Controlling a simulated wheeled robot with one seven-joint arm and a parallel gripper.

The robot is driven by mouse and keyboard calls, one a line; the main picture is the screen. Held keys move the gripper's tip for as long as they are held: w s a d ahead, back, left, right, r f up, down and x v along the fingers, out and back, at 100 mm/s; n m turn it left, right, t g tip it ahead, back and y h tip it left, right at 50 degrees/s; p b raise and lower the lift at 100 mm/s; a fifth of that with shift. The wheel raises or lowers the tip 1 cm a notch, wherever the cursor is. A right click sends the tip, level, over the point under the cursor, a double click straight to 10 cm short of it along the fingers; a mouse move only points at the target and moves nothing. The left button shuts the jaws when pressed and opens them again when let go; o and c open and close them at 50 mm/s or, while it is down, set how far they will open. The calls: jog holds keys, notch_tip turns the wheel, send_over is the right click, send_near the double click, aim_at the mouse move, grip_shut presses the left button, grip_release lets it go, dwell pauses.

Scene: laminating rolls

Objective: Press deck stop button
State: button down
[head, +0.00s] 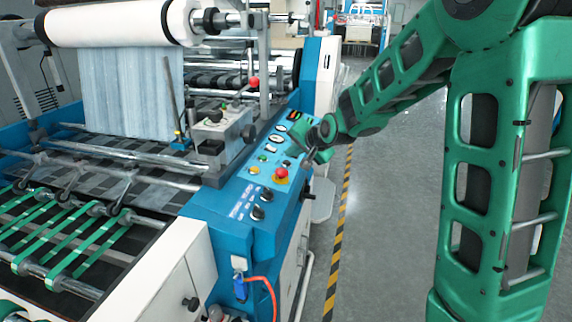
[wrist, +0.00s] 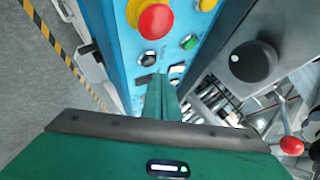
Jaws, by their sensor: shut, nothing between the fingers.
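A red mushroom-shaped button (head: 281,173) on a yellow base sits on the blue control panel (head: 236,194). My gripper (head: 294,152) is over the panel, just beyond the red button, near the smaller buttons. In the wrist view, my gripper's green fingers (wrist: 162,88) are shut and empty, pointing at the panel below the red button. I cannot tell whether they touch the panel.
Small buttons, including a yellow one (head: 254,170), and black knobs (head: 258,213) share the panel. A raised grey block (head: 216,137) and a red-balled lever (head: 253,82) stand to the left. The aisle floor (head: 385,205) right of the striped line is clear.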

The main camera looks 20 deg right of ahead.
jog(key=shift+s+d+r, duration=0.15)
jog(key=shift+d+r, duration=0.05)
jog(key=shift+r, duration=0.95)
jog(key=shift+s+d+r, duration=0.1)
jog(key=shift+d+r, duration=0.1)
jog(key=shift+r, duration=0.9)
jog(key=s+d+f+n+g+h, duration=0.15)
jog(key=s+d, duration=0.25)
jog(key=s, duration=0.4)
jog(key=s+d+f+g, duration=0.2)
jog(key=s+d, duration=0.3)
jog(key=s, duration=0.3)
jog(key=s+d+f+g+h, duration=0.1)
jog(key=s+d+g, duration=0.1)
jog(key=s+d, duration=0.35)
jog(key=s+f+g, duration=0.1)
jog(key=s+g, duration=0.1)
jog(key=s, duration=1)
jog(key=s+f+n+g, duration=0.1)
jog(key=s+g, duration=0.2)
jog(key=s, duration=0.8)
jog(key=shift+s+a+f, duration=0.15)
jog(key=shift+s+f, duration=0.15)
jog(key=shift+s, duration=0.05)
jog(key=shift+y, duration=0.25)
